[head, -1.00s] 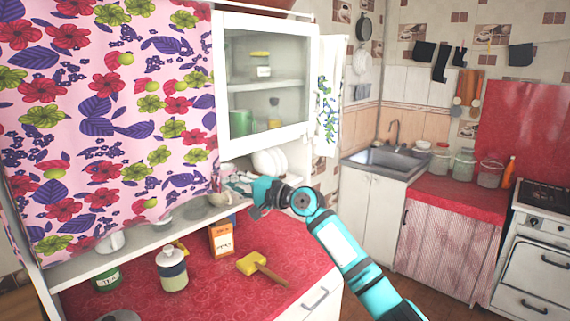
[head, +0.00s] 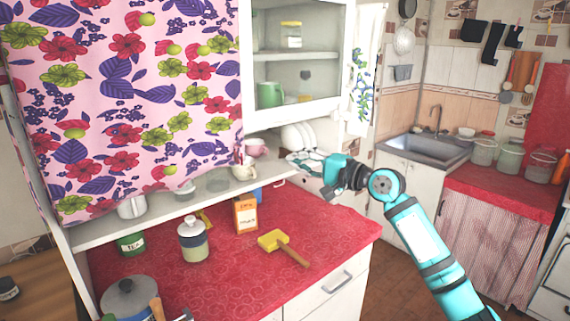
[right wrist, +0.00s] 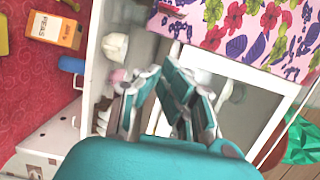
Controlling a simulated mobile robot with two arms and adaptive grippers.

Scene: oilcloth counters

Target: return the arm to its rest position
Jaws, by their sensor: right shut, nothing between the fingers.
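My right gripper (head: 312,166) is at the end of the teal arm that comes up from the lower right in the head view. It is in front of the open shelf below the white cupboard, above the right part of the red counter (head: 335,228). In the right wrist view its fingers (right wrist: 160,70) come together at the tips, shut and empty, with the cupboard behind them. I cannot tell how far the fingers are from the plates (head: 297,137) behind. My left gripper does not show.
The cupboard (head: 297,125) is above. A sink (head: 425,149) is at the back right. Open floor lies between the counters.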

